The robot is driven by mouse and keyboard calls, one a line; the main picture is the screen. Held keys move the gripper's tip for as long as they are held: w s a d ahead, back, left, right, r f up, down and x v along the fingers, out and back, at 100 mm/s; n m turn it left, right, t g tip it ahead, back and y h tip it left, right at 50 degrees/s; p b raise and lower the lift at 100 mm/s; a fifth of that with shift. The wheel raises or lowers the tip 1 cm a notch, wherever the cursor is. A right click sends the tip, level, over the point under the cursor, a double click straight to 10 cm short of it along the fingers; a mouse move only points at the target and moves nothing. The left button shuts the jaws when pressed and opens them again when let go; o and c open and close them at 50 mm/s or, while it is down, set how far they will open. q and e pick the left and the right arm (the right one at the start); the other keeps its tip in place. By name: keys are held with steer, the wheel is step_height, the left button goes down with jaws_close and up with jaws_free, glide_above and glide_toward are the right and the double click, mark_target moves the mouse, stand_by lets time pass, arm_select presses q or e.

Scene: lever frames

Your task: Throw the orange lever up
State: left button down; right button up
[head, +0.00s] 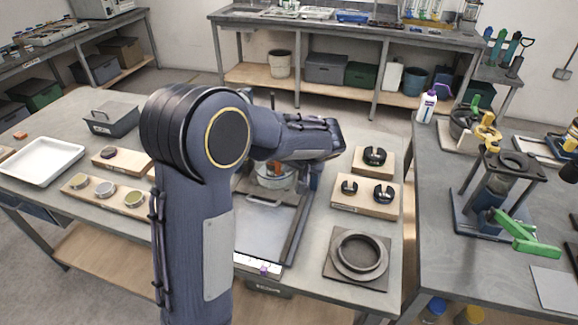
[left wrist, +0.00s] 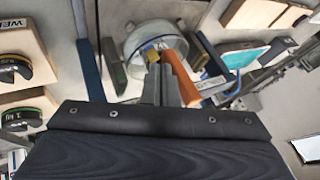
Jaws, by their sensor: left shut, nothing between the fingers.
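The orange lever (left wrist: 184,82) shows in the left wrist view as a slanting orange bar beside a round, clear-walled housing (left wrist: 150,42). In the head view the housing (head: 272,178) stands on the grey frame in the middle of the table, and my left arm hides most of the lever. My left gripper (left wrist: 157,72) is shut and empty. Its fingers are just left of the lever in the left wrist view, very close to it; I cannot tell whether they touch. My right gripper is not in view.
Wooden blocks with black clamp-like parts (head: 367,194) stand right of the frame, and a grey ring fixture (head: 358,256) is at the front. A white tray (head: 42,161) lies at the left. A second bench holds a stand with a green lever (head: 527,238).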

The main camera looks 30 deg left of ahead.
mark_target(277, 171)
arm_select(q)
steer(key=shift+f+b, duration=0.2)
steer(key=shift+b, duration=0.15)
steer(key=shift+y, duration=0.3)
steer(key=a+m+y+b, duration=0.1)
steer(key=y+b, duration=0.2)
steer(key=b, duration=0.1)
steer(key=f+m+y+b, duration=0.1)
steer(key=y+b, duration=0.2)
steer(key=b, duration=0.2)
steer(key=a+f+m+y+b, duration=0.1)
steer(key=y+b, duration=0.2)
steer(key=b, duration=0.1)
steer(key=shift+s+a+f, duration=0.2)
steer(key=shift+s+a, duration=0.1)
steer(key=shift+s, duration=0.05)
steer(key=m+y+b, duration=0.1)
steer(key=y, duration=0.1)
steer(key=a+t+y+b, duration=0.1)
steer(key=y, duration=0.1)
steer(key=a+r+m+y+b, duration=0.1)
steer(key=b, duration=0.1)
steer(key=shift+s+a+m+y, duration=0.1)
steer(key=shift+s+m+y, duration=0.2)
steer(key=shift+y, duration=0.1)
